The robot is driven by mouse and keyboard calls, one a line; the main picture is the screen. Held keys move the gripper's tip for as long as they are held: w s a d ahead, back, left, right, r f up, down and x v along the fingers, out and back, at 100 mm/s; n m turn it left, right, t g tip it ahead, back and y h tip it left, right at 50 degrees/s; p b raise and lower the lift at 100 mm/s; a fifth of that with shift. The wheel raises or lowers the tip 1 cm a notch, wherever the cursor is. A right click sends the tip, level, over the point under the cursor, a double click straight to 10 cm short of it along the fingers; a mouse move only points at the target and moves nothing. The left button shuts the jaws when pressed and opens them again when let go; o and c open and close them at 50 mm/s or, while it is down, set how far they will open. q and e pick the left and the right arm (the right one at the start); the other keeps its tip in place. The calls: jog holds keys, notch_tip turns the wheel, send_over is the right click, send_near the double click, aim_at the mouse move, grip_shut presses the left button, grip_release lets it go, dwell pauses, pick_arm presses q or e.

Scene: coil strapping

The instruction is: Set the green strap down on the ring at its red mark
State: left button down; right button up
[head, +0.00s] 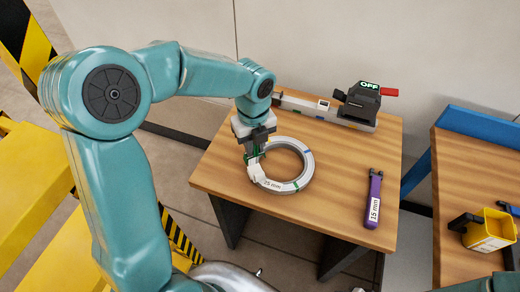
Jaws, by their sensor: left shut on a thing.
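A pale grey ring (307,171) lies flat on the wooden table, with a white label reading what looks like 25 mm on its near left part. A blue mark shows at its right and a green mark at its near right; I cannot see a red mark. My left gripper (256,151) points down at the ring's left side, shut on the green strap (249,157). Only bits of the strap show around the fingers, close to the ring. I cannot tell if it touches the ring. A white piece at the ring's left side lies just below the gripper.
A grey device (360,104) with an OFF display and red lever stands at the table's back. A purple tool (374,199) labelled 15 mm lies at the right. A second table (455,185) holds a yellow container (487,232). The table between ring and purple tool is clear.

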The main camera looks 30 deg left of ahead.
aim_at(255, 154)
pick_arm(q)
jog(key=shift+w+f, duration=0.15)
jog(key=shift+w, duration=0.05)
jog(key=shift+s+d+r, duration=0.15)
jog(key=shift+s+r, duration=0.05)
jog(key=shift+w+f, duration=0.15)
jog(key=shift+f, duration=0.5)
notch_tip(255, 154, down, 2)
jog(key=shift+f+b, duration=0.15)
jog(key=shift+b, duration=0.95)
jog(key=shift+f+b, duration=0.5)
jog(key=shift+f, duration=0.25)
jog(key=shift+r+p, duration=0.1)
jog(key=shift+p, duration=0.2)
jog(key=shift+f, duration=0.25)
